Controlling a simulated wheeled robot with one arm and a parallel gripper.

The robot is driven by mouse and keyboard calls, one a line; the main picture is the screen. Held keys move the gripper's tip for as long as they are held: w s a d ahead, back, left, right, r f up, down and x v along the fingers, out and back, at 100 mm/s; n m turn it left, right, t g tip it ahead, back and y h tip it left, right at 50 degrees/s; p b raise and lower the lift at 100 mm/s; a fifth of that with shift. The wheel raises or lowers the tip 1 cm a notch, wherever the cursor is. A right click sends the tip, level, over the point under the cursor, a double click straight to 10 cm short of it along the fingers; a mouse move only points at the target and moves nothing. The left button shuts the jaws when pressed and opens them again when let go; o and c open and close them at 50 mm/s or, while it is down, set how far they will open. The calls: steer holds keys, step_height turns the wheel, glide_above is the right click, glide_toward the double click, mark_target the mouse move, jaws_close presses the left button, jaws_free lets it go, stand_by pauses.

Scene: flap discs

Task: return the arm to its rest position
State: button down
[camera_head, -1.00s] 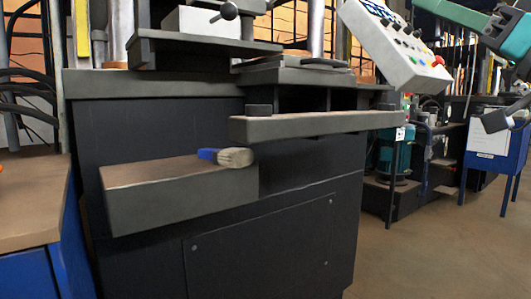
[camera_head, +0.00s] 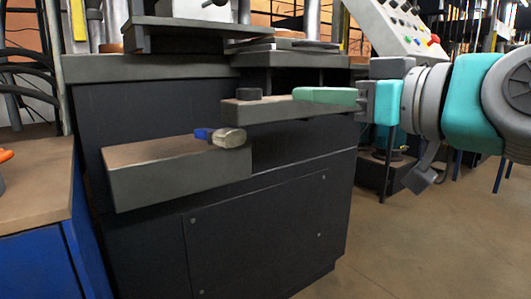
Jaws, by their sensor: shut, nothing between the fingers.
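My arm (camera_head: 475,95) comes in from the right edge, teal and grey, stretched out to the left at about the height of the upper shelf. My gripper (camera_head: 308,95) is at its left end, and its greenish fingers look closed together with nothing between them. In the picture the fingers overlap the right part of the grey upper shelf (camera_head: 280,110). I cannot tell whether they touch it. A black round piece (camera_head: 248,94) sits on the shelf's left end, apart from the fingertips.
A brush-like item (camera_head: 229,137) with a blue end lies on the lower ledge (camera_head: 180,180) of the dark machine cabinet (camera_head: 260,235). A tilted control panel (camera_head: 385,22) stands behind the arm. A blue workbench (camera_head: 35,255) is at left. Open floor (camera_head: 425,250) shows at lower right.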

step_height(320, 180, down, 22)
steer(key=s+a+f+m+g+h+p, duration=0.1)
steer(key=s+a+m+g+h+p, duration=0.1)
steer(key=m+g+h+p, duration=0.3)
steer(key=s+d+f+m+g+h+p, duration=0.1)
steer(key=s+d+f+g+h, duration=0.2)
steer(key=s+d+f+g, duration=0.2)
steer(key=s+d+f+m+g+h+p, duration=0.1)
steer(key=s+d+f+g, duration=0.4)
steer(key=s+f, duration=0.6)
steer(key=m+h, duration=0.1)
steer(key=h, duration=0.1)
steer(key=shift+s+d+m+h, duration=0.2)
steer(key=shift+d+m+h, duration=0.1)
steer(key=shift+d, duration=0.05)
